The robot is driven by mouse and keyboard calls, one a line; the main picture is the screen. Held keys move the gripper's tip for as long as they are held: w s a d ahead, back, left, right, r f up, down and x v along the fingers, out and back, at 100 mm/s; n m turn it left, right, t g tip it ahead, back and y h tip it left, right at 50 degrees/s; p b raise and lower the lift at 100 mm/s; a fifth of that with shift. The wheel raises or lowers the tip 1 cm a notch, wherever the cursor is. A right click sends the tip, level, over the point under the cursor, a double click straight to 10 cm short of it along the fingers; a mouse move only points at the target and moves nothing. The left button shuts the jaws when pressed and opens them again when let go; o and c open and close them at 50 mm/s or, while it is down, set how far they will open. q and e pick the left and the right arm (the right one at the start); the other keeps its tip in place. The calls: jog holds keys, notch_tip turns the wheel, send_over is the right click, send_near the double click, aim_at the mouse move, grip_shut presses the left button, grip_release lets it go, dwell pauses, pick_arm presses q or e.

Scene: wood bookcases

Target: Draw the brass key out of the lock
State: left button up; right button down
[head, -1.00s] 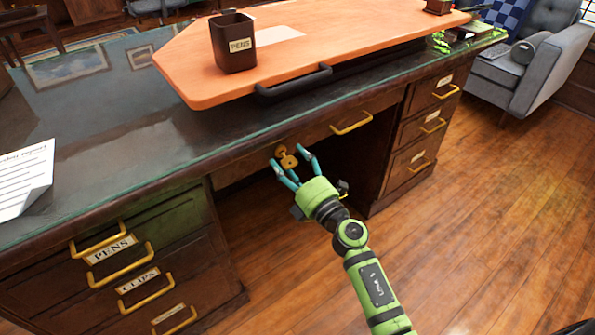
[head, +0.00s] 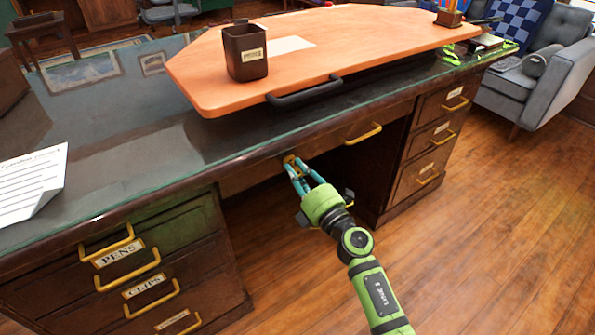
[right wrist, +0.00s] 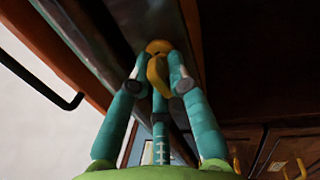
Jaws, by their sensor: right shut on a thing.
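The brass key (head: 291,159) is at the front of the desk's middle drawer (head: 250,176), under the tabletop edge. It also shows in the right wrist view (right wrist: 157,66), between the fingertips. My right gripper (head: 297,172) has its teal fingers shut on the key; in the right wrist view the gripper (right wrist: 157,84) has a finger pad on each side of it. The lock is hidden behind the key and fingers, so I cannot tell how deep the key sits. My left gripper is not in view.
An orange board (head: 375,45) with a black handle (head: 305,92) lies on the desk, carrying a dark pen cup (head: 245,52). Drawers with brass handles (head: 363,134) flank the knee space. A paper sheet (head: 32,185) lies at left. The wood floor (head: 480,240) at right is clear.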

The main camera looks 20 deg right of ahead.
jog(key=shift+s+d+f, duration=0.15)
jog(key=shift+s+f, duration=0.25)
jog(key=shift+s, duration=0.05)
jog(key=shift+s+d, duration=0.1)
jog(key=shift+s, duration=0.05)
dwell(0.5)
jog(key=shift+s, duration=0.1)
jog(key=v, duration=0.9)
jog(key=shift+s+b, duration=0.3)
jog(key=shift+b, duration=0.15)
dwell(1.1)
